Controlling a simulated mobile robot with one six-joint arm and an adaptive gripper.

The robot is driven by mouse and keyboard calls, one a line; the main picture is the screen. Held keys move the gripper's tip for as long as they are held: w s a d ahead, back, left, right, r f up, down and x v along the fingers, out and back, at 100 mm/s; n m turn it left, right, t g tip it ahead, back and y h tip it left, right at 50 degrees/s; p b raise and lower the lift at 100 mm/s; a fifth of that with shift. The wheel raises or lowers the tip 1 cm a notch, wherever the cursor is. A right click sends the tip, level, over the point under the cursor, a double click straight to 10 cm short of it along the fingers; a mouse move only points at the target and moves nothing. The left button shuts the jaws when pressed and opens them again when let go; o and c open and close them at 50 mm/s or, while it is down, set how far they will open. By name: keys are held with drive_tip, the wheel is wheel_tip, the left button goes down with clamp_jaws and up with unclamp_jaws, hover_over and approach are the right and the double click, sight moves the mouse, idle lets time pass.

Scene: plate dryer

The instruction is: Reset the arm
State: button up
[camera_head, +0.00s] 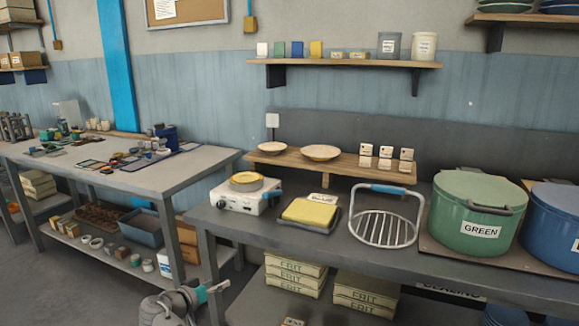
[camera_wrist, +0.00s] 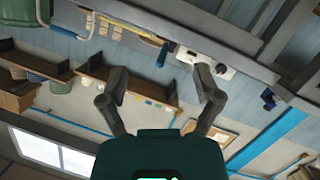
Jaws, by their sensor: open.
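My arm (camera_head: 180,303) shows at the bottom of the head view, low in front of the grey workbench (camera_head: 335,235), with grey and teal parts. In the wrist view my gripper (camera_wrist: 164,84) has its two dark fingers spread apart with nothing between them. The wrist view is upside down and looks across the room at the benches and shelves. The fingers appear clear of everything.
The workbench holds a white hot plate (camera_head: 241,200), a yellow pad on a tray (camera_head: 309,213), a wire rack (camera_head: 384,232), a green pot (camera_head: 468,215) and a blue pot (camera_head: 551,225). A cluttered table (camera_head: 180,172) stands left. Floor shows between them.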

drive_tip(key=s+d+f+g+y, duration=0.1)
drive_tip(key=d+f+g, duration=0.25)
drive_tip(key=d, duration=0.55)
drive_tip(key=s+d+f+g+y, duration=0.1)
drive_tip(key=d+f+g, duration=0.25)
drive_tip(key=d, duration=0.65)
drive_tip(key=s+d+f+g+y, duration=0.1)
drive_tip(key=d+f+g, duration=0.3)
drive_tip(key=d, duration=0.5)
drive_tip(key=s+d+f+n+g+y, duration=0.25)
drive_tip(key=s+d+y, duration=0.25)
drive_tip(key=s+d, duration=0.3)
wheel_tip(320, 180, up, 22)
drive_tip(key=p, duration=2.2)
drive_tip(key=shift+w+d+m+t+p, duration=0.35)
drive_tip(key=shift+d+m, duration=0.05)
drive_tip(key=shift+m, duration=0.05)
